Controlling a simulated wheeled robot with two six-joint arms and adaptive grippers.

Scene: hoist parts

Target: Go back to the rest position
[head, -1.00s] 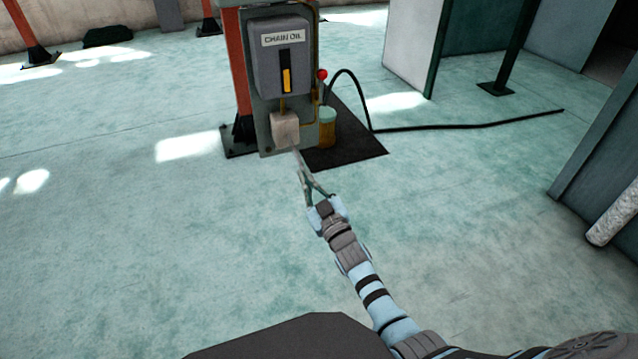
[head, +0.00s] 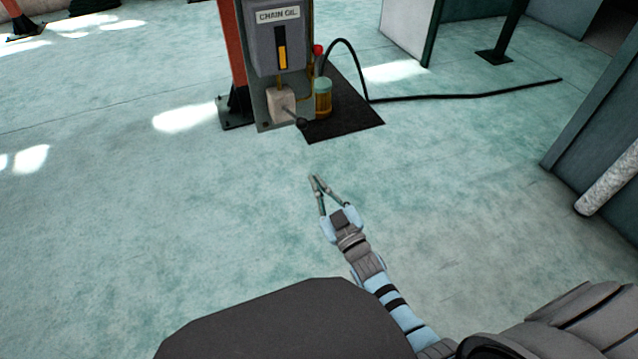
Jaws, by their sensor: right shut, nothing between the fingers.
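My right gripper (head: 313,180) is in the lower middle of the head view, over bare floor. Its fingertips meet and hold nothing. It is apart from the grey chain oil unit (head: 279,45), which is mounted on a post above and to the left of it in the picture. Below the unit's yellow sight strip is a pale box (head: 281,104) with a short lever ending in a dark knob (head: 302,123). My left gripper is not in view.
A black hose (head: 460,97) runs right across the floor. A dark wall panel (head: 600,150) with a pale roll stands at the right. The left floor is clear.

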